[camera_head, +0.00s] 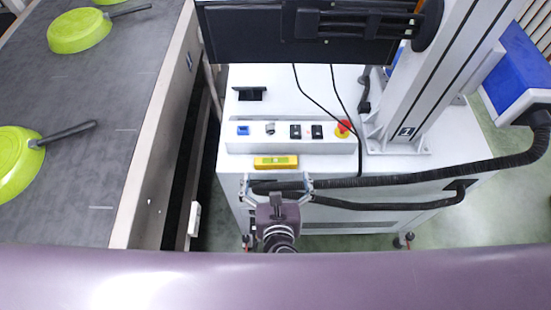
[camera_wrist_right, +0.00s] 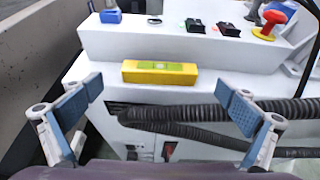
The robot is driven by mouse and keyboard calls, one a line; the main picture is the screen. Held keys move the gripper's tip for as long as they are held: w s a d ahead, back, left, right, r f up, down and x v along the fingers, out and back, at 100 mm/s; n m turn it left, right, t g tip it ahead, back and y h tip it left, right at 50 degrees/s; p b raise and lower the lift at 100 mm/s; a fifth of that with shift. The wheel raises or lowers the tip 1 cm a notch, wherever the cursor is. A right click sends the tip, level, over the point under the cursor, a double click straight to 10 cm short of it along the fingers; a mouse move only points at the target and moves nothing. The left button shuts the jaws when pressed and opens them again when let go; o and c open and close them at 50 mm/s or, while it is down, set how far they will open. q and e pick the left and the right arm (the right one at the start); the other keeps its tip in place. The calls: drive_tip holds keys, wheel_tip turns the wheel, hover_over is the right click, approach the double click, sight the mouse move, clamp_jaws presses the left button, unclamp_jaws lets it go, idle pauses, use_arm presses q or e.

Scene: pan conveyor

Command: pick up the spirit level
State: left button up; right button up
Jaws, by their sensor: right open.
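The spirit level (camera_head: 276,162) is a small yellow bar with a greenish middle. It lies on the front ledge of the white control cabinet, below the button panel. It also shows in the right wrist view (camera_wrist_right: 160,72), centred beyond the fingers. My right gripper (camera_head: 277,183) is open and empty, just in front of the level and apart from it. In the right wrist view its two blue-padded fingers (camera_wrist_right: 160,105) are spread wide to either side of the level. My left gripper is not in view.
The white cabinet (camera_head: 400,180) carries a button panel (camera_head: 290,146) with a red emergency stop (camera_head: 343,128). Black corrugated hoses (camera_head: 400,185) run across its front near my right gripper. A conveyor (camera_head: 90,150) with green pans (camera_head: 18,165) lies left. A monitor (camera_head: 290,45) stands behind.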

sight(276, 164)
drive_tip(key=x, duration=0.5)
drive_tip(key=shift+w+f, duration=0.15)
drive_tip(key=shift+w, duration=0.1)
drive_tip(key=c, duration=1.1)
